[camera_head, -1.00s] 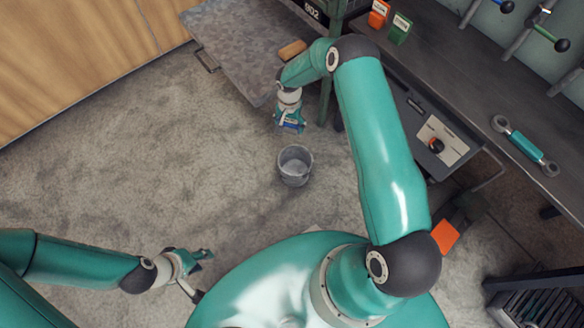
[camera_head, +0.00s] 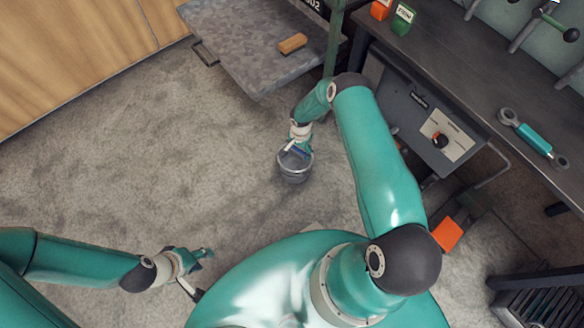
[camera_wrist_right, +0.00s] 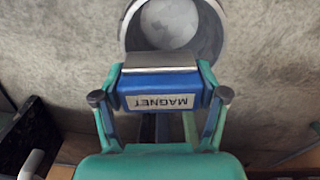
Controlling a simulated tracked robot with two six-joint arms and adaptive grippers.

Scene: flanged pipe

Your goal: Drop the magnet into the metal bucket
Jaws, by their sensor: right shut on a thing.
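The magnet (camera_wrist_right: 160,90) is a blue block with a "MAGNET" label and a silver metal face. My right gripper (camera_wrist_right: 160,100) is shut on it in the right wrist view. In the head view my right gripper (camera_head: 298,149) is over the upper rim of the metal bucket (camera_head: 294,175), and the magnet there is only a small blue patch. The bucket is grey, round and open, standing on the floor; it also shows in the right wrist view (camera_wrist_right: 213,35), just beyond the magnet's metal face. My left gripper (camera_head: 195,270) is low at left, with fingers apart and empty.
A grey metal shelf (camera_head: 240,60) holds an orange-brown block (camera_head: 292,43) behind the bucket. An orange box (camera_head: 447,234) is lower right. The concrete floor left of the bucket is clear.

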